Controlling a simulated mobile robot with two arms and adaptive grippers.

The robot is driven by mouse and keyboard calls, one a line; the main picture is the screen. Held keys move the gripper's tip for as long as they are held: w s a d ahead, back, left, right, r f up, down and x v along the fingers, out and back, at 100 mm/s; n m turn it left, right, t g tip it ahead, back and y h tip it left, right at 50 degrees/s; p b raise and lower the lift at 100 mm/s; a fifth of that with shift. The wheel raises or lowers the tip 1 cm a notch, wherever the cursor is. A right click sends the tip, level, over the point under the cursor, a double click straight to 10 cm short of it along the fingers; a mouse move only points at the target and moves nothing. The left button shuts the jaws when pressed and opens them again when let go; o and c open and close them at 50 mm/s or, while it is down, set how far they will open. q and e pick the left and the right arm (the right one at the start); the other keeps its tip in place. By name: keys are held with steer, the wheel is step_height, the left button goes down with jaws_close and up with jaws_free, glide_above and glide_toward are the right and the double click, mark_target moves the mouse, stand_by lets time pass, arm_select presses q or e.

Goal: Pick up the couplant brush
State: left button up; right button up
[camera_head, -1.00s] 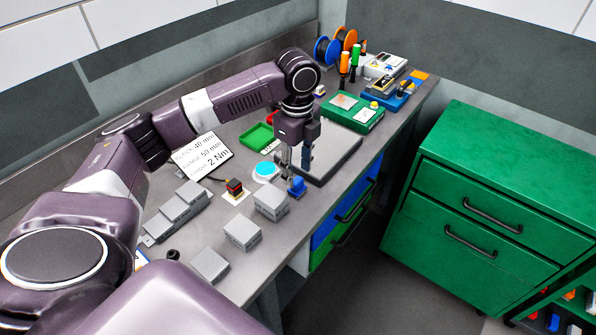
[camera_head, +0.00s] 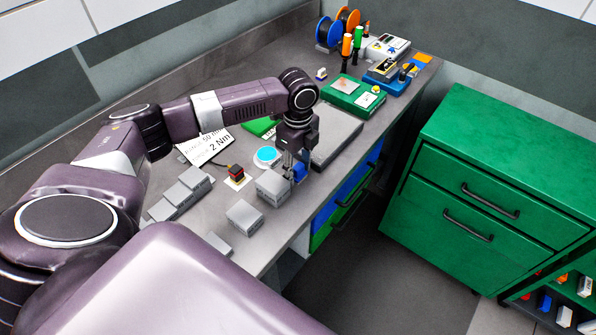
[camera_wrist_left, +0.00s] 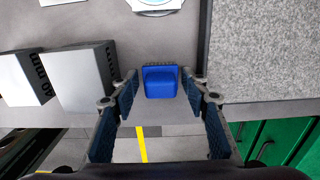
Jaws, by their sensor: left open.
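The couplant brush appears to be the small blue block with a dark bristle edge (camera_wrist_left: 161,82) in the left wrist view. It stands on the grey bench near the front edge. In the head view it is the blue piece (camera_head: 300,171) beside the gripper, partly hidden by it. My left gripper (camera_head: 291,166) points down at the bench and is open. In the wrist view its two fingers stand on either side of the brush, with small gaps showing; I cannot tell how low the fingertips are. My right gripper is not in view.
Grey blocks (camera_head: 272,187) stand close left of the brush. A grey granite-like plate (camera_head: 336,136) lies close on the other side. A cyan round dish (camera_head: 267,156) is behind. A green case (camera_head: 354,94) lies farther back. A green cabinet (camera_head: 490,185) stands right, across a floor gap.

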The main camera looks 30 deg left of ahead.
mark_target(298, 166)
arm_select(q)
steer(key=shift+c, duration=1.1)
steer(key=c, duration=0.5)
steer(key=shift+c, duration=1)
steer(key=shift+w+r, duration=0.1)
steer(key=shift+r, duration=0.45)
step_height(298, 166, up, 19)
steer(key=b, duration=0.3)
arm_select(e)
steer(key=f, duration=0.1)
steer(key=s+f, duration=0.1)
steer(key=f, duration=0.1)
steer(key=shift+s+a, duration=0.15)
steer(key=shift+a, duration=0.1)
